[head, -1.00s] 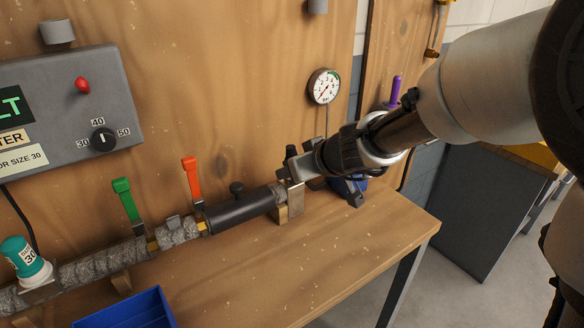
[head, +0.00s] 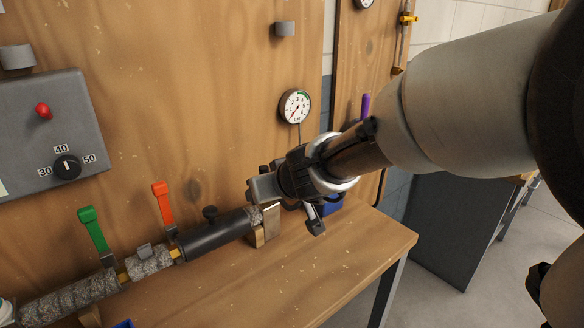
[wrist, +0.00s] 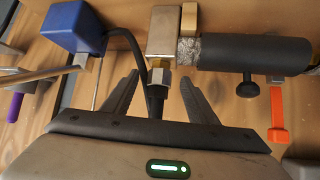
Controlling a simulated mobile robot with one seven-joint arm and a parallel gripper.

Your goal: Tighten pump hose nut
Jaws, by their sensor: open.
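In the wrist view, the brass hose nut (wrist: 160,76) sits against the metal block (wrist: 162,35), with a black hose (wrist: 156,100) at it. The hose arches over to the blue pump (wrist: 75,27) on the left. My gripper (wrist: 157,88) is open, with one finger on each side of the nut and hose and visible gaps between. In the head view, my gripper (head: 287,207) is beside the metal block (head: 272,222) at the pipe's right end. The blue pump (head: 333,204) is partly behind it, and the nut is hidden.
A black cylinder (head: 214,235) continues the pipe leftward, with orange (head: 162,203) and green (head: 94,230) lever handles. A gauge (head: 295,106) hangs on the wooden wall. The bench front (head: 330,275) is clear. A purple handle (wrist: 16,103) shows at left in the wrist view.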

